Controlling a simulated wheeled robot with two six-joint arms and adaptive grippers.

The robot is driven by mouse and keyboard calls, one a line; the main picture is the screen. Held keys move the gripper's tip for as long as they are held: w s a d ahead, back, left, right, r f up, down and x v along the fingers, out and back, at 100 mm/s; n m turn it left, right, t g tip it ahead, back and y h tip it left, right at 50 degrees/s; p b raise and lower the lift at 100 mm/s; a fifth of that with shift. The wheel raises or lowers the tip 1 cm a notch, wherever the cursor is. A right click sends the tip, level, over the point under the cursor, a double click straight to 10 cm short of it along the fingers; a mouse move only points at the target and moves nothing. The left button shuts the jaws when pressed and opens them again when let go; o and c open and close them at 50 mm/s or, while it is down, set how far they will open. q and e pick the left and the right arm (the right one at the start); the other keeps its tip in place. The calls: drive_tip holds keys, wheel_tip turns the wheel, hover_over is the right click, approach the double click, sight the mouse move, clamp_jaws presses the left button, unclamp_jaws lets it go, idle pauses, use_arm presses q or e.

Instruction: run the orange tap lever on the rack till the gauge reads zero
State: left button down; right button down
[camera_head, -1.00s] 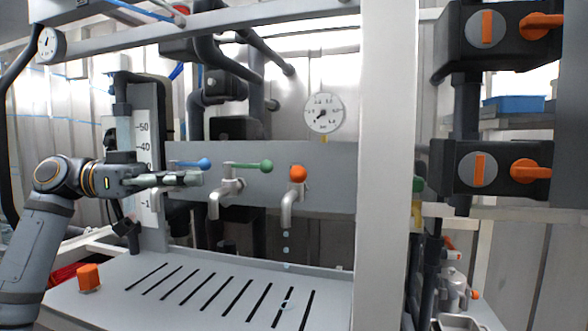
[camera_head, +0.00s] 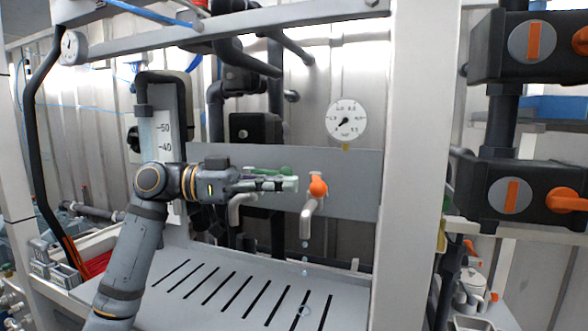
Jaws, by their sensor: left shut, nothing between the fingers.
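The orange tap lever (camera_head: 318,187) sits on the rightmost tap of the grey rack panel (camera_head: 352,200). It points roughly toward me, so its ball end shows. Drops of water fall from this tap's spout (camera_head: 308,222). The round white gauge (camera_head: 346,119) is on the wall above; its needle points to the lower left, and its small figures are hard to read. My left gripper (camera_head: 296,184) is shut and empty, level with the orange lever and just to its left. I cannot tell whether they touch. My right gripper is not in view.
The green lever (camera_head: 278,171) and its tap are partly hidden behind my left gripper. A slotted drip tray (camera_head: 215,290) lies below. A white upright post (camera_head: 410,170) stands right of the taps. Black valves with orange handles (camera_head: 568,200) are further right.

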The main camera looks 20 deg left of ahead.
use_arm(q)
drive_tip(key=shift+x, duration=1.05)
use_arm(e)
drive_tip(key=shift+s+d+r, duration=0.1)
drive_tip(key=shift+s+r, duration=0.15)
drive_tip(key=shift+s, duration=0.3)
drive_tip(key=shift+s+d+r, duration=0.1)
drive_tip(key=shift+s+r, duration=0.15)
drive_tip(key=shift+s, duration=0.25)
use_arm(q)
drive_tip(key=shift+f+t, duration=0.1)
drive_tip(key=shift+t, duration=0.2)
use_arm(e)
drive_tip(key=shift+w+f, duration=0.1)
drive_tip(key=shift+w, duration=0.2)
